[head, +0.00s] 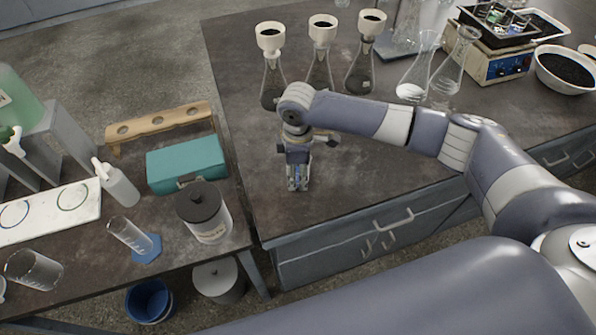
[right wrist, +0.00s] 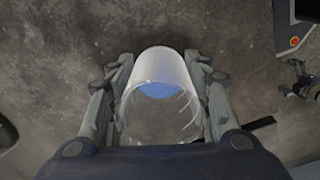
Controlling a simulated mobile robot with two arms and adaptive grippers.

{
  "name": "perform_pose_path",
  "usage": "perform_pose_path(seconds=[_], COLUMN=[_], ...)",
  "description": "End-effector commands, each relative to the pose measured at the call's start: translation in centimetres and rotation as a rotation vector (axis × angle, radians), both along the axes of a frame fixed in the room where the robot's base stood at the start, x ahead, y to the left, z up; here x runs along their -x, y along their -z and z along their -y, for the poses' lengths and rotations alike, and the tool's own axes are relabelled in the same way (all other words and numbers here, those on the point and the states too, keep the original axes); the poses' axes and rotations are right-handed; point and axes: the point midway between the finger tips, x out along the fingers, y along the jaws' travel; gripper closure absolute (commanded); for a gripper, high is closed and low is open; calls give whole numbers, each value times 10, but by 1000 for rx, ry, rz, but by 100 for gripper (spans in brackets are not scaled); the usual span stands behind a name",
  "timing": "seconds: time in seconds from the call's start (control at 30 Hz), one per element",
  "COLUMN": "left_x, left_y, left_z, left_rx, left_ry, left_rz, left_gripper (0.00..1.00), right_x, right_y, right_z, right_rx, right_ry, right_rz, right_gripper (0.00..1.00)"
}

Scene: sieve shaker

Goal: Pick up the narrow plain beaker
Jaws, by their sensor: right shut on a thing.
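My right gripper (head: 298,180) points down over the front left part of the dark bench in the head view. It is shut on a clear, narrow beaker (right wrist: 160,120), which shows between both fingers in the right wrist view with a blue patch at its far end. In the head view the beaker is mostly hidden by the fingers, with only a small bluish glint between them. I cannot tell whether it touches the bench top. My left gripper is not in view.
Several flasks, some with black-filled funnels (head: 270,38), stand behind my right arm. A balance (head: 497,66) and a bowl of black grains (head: 564,70) are at the back right. A side table holds a teal box (head: 187,163), a lidded jar (head: 205,213) and a glass beaker (head: 33,270).

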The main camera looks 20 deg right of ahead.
Motion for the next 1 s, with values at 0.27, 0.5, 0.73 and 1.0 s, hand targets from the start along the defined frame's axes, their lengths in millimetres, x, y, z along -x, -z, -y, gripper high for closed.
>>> perform_pose_path(seconds=[0.27,0.5,0.73,1.0], left_x=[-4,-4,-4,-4], left_y=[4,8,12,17], left_z=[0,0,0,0], left_rx=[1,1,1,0], left_ry=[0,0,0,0], left_rz=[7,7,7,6], left_gripper=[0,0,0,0], right_x=[-1,9,36,73], right_y=[-18,-32,-34,-38], right_z=[0,-3,-11,-23], right_rx=[-1,-1,0,-2], right_ry=[1,-2,-2,-3], right_rz=[3,-2,-1,0], right_gripper=[81,81,81,81])
